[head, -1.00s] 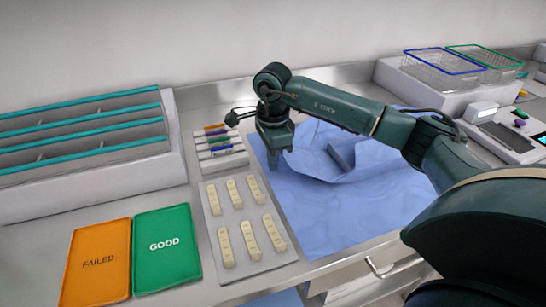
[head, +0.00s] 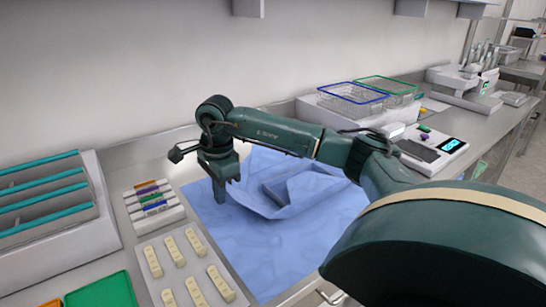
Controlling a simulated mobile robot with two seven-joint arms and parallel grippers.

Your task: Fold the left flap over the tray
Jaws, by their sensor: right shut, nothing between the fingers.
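A blue wrap sheet (head: 265,245) lies spread on the steel counter. Part of it is raised and folded around a grey-blue tray (head: 273,193), whose side shows through the gap; the rest of the tray is hidden by cloth. My right gripper (head: 222,200) points down at the left part of the wrap, left of the tray. It is shut with nothing in it. I cannot tell whether its tips touch the cloth. My left gripper is not in view.
A white rack of coloured markers (head: 153,203) and a tray of pale blocks (head: 190,270) stand left of the wrap. A slotted rack (head: 60,245) and green mat (head: 100,293) are farther left. Wire baskets (head: 352,98) and a scale (head: 432,147) stand right.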

